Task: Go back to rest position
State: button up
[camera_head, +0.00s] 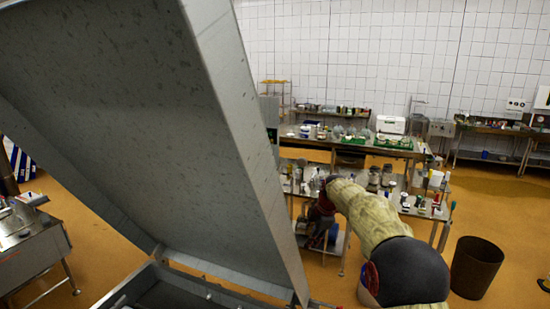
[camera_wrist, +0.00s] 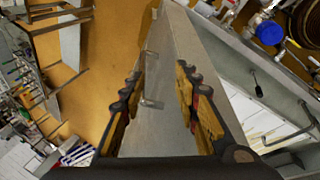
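My gripper (camera_wrist: 160,74) is open in the wrist view, with its two yellow-and-black fingers well apart. A grey metal panel with small handles, a raised lid (camera_wrist: 172,40), shows between and beyond the fingers; I cannot tell whether they touch it. In the head view the large grey lid (camera_head: 215,130) stands tilted up, filling the left half. My arm (camera_head: 375,220), in a pale yellow sleeve, reaches away to the right of the lid. Its far end is dark and red, and the fingertips cannot be made out there.
Steel tables (camera_head: 345,143) with jars, green trays and bottles stand behind the arm. A brown bin (camera_head: 476,267) stands on the orange floor at right. Another steel table (camera_head: 30,250) is at the left edge. Open floor (camera_head: 500,215) lies at the right.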

jog(key=s+d+r+m+h+b, duration=0.15)
jog(key=s+m+b, duration=0.45)
jog(key=s, duration=0.8)
jog(key=s+d+m+b, duration=0.2)
jog(key=s+m+b, duration=0.35)
jog(key=s, duration=0.95)
jog(key=s+d+f+m+b, duration=0.1)
jog(key=s+f+m+b, duration=0.3)
jog(key=s, duration=0.8)
jog(key=s+d+f+m+t+b, duration=0.1)
jog(key=s+f+m+b, duration=0.3)
jog(key=s+f, duration=0.9)
jog(key=b, duration=0.3)
jog(key=shift+d+h+b, duration=0.3)
jog(key=shift+h+b, duration=0.05)
jog(key=shift+b, duration=0.05)
jog(key=shift+s+d, duration=0.1)
